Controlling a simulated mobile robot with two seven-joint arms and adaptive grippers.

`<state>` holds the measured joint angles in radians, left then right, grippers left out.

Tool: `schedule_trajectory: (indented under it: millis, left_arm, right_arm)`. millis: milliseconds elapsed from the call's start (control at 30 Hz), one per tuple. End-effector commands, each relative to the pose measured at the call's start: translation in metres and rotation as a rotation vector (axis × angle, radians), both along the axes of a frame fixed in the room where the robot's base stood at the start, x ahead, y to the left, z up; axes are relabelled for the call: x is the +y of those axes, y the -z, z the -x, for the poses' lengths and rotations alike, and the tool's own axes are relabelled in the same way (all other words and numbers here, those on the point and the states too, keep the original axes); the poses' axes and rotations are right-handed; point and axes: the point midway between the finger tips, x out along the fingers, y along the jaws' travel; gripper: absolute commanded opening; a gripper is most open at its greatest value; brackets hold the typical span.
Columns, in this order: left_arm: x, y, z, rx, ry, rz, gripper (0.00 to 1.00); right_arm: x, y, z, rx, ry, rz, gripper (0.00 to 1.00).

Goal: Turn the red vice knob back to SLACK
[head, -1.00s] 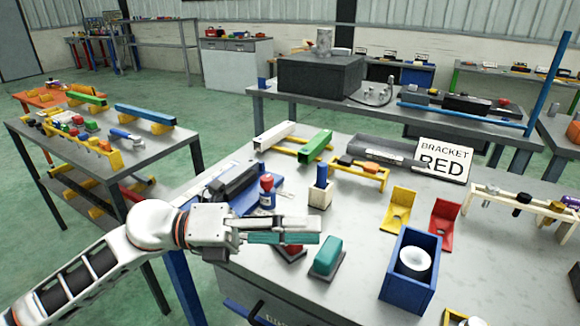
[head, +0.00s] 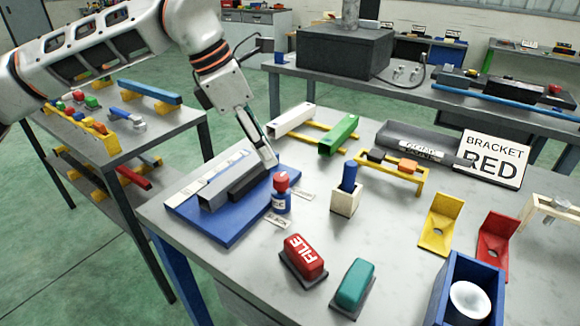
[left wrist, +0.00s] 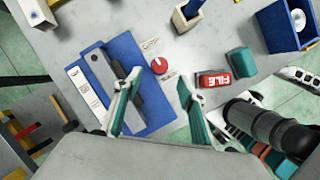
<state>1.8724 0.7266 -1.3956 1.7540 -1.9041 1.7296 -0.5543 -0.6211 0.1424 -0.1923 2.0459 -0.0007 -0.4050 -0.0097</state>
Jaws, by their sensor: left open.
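The red vice knob (head: 281,182) stands on a blue post at the right end of the vice (head: 225,190), which has grey jaws on a blue plate. My right gripper is not clearly visible.
A red FILE block (head: 303,258) and a teal block (head: 354,283) stand in front of the knob. A wooden holder with a blue peg (head: 348,177) is to its right. White and green bars (head: 338,134) lie behind. Bare table separates these.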

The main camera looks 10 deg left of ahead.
Motion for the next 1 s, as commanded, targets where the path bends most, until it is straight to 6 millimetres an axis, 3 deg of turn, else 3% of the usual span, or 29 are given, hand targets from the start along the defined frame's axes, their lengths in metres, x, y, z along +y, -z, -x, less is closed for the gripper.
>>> schedule_trajectory:
  millis: [500, 900, 933, 1000]
  left_arm:
    - [-0.023, 0.064, -0.011, 0.005, 0.001, -0.001, 0.41]
    - [-0.026, 0.071, -0.013, 0.0, 0.001, 0.0, 0.41]
    - [-0.026, 0.071, -0.013, 0.0, 0.001, 0.0, 0.38]
    - [-0.026, 0.071, -0.013, 0.0, 0.001, 0.0, 0.2]
  right_arm:
    - [-0.001, 0.007, 0.001, 0.003, -0.002, 0.008, 0.41]
    - [-0.002, 0.008, 0.0, 0.002, -0.001, 0.01, 0.41]
    - [-0.002, 0.008, 0.0, 0.002, -0.001, 0.01, 0.41]
    - [-0.002, 0.008, 0.0, 0.003, -0.001, 0.01, 0.41]
